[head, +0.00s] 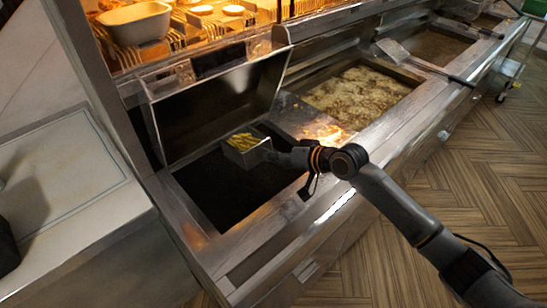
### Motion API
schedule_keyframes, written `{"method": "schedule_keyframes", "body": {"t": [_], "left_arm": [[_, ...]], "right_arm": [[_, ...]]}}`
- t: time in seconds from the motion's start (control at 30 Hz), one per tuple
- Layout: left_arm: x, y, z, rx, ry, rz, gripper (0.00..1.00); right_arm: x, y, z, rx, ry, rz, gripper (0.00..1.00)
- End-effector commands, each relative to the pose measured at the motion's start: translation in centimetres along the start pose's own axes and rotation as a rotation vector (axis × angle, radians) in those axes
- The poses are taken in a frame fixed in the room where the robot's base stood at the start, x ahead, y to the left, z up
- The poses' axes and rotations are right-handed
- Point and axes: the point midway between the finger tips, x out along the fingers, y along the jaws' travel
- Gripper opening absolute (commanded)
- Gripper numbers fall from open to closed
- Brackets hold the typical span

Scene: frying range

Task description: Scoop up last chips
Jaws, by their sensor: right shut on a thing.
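Yellow chips (242,141) lie in a small metal scoop (246,157) over the dark chip bin (210,190). My right arm comes in from the lower right, and my right gripper (280,157) is shut on the scoop at its right side. The gripper's fingertips are small and partly hidden at the scoop. The dark floor of the bin shows no clear chips around the scoop.
A fryer (360,97) with bubbling oil stands right of the bin. A metal basket or lid with a handle (425,62) lies further right. A lit shelf with a white tub (135,22) is behind. A pale counter (60,180) is at left.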

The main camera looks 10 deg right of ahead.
Motion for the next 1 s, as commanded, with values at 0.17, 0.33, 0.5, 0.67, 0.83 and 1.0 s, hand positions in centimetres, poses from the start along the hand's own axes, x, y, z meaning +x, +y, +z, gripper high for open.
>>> {"method": "schedule_keyframes", "body": {"t": [0.17, 0.33, 0.5, 0.67, 0.83, 1.0], "left_arm": [[0.2, 0.0, 0.0, 0.0, 0.0, 0.0, 0.4], [0.5, 0.0, 0.0, 0.0, 0.0, 0.0, 0.4], [0.9, 0.1, 0.1, 0.0, 0.0, 0.0, 0.4], [1.4, 0.1, 0.1, 0.0, 0.0, 0.001, 0.4], [1.7, 0.1, 0.2, 0.001, 0.0, 0.001, 0.4], [1.8, 0.1, 0.2, 0.0, 0.0, 0.001, 0.4]], "right_arm": [[-1.2, -0.3, -0.2, -0.007, 0.044, -0.028, 0.0], [-2.3, -0.7, -0.4, -0.015, 0.083, -0.054, 0.0], [-3.4, -1.0, -0.6, -0.023, 0.122, -0.079, 0.0], [-4.4, -1.3, -0.9, -0.03, 0.159, -0.101, 0.0], [-5.2, -1.7, -1.1, -0.034, 0.187, -0.121, 0.0], [-5.7, -1.9, -1.2, -0.038, 0.202, -0.13, 0.0]]}}
